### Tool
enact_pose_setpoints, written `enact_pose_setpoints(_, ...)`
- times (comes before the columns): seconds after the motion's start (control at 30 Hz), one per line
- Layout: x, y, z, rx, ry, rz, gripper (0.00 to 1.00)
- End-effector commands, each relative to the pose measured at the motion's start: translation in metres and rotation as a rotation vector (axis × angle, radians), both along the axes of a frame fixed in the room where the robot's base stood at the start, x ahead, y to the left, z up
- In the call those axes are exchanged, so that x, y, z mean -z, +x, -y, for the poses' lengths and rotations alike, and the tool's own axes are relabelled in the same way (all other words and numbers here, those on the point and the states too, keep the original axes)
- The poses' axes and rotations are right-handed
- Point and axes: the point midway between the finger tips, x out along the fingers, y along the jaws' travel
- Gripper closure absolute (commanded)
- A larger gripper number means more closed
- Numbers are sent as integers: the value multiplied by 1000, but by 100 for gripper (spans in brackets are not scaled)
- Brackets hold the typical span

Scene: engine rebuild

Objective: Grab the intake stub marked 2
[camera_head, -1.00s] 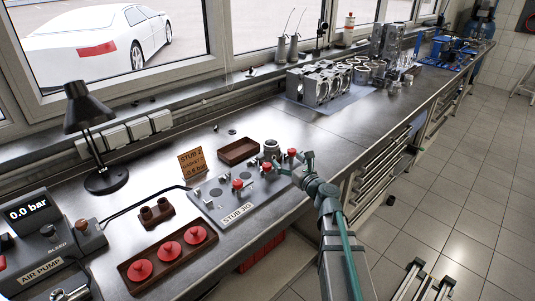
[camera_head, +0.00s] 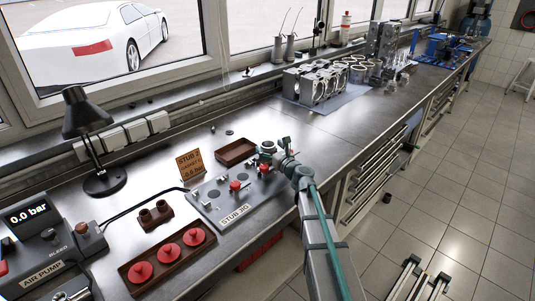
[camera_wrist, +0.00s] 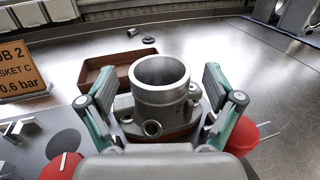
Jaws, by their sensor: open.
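The intake stub (camera_wrist: 160,95) is a grey metal cylinder with an open top, a side port and a flange. It stands upright on a reddish base in the wrist view. In the head view the stub (camera_head: 267,147) sits at the far end of the grey stub jig (camera_head: 222,221), partly hidden by my gripper (camera_head: 281,152). In the wrist view my gripper (camera_wrist: 156,85) is open, with one teal finger on each side of the stub. Gaps show between the fingers and the stub. No number is readable on it. An orange card (camera_head: 189,164) reads STUB 2, GASKET C.
Red knobs (camera_head: 235,186) stand on the jig near the stub. An empty brown tray (camera_head: 236,152) lies just behind. A tray of red caps (camera_head: 167,259), a brown two-hole holder (camera_head: 155,215) and the air pump (camera_head: 45,250) stand at left.

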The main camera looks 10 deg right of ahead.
Motion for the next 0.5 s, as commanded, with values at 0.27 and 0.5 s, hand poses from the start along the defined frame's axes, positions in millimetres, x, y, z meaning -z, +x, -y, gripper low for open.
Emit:
enact_pose_setpoints(0.27, 0, 3, -1, 0, 0, 0, 9)
enact_pose_setpoints(0.5, 0, 3, -1, 0, 0, 0, 49)
